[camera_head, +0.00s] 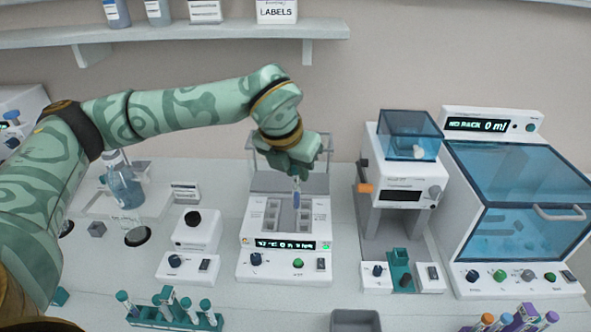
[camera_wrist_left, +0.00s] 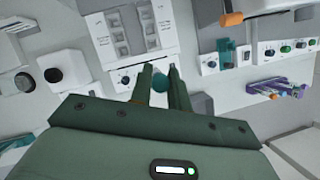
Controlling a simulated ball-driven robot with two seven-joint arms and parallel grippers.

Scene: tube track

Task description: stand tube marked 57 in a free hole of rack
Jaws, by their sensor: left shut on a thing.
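My left gripper (camera_head: 296,178) hangs over the white block-heater-like device (camera_head: 285,235) in the middle of the bench. It is shut on a tube (camera_head: 297,196), which shows as a small bluish end below the fingers. The number on the tube cannot be read. A teal rack (camera_head: 150,321) with several tubes stands at the front left. A purple rack (camera_wrist_left: 268,85) with several tubes stands at the right. My right gripper is out of view.
A white machine with a blue chamber (camera_head: 380,185) and a large blue-lidded machine (camera_head: 520,200) stand to the right. A knobbed unit (camera_head: 195,232) and a bottle (camera_head: 122,188) are at the left. A grey bin (camera_head: 355,321) lies at the front edge.

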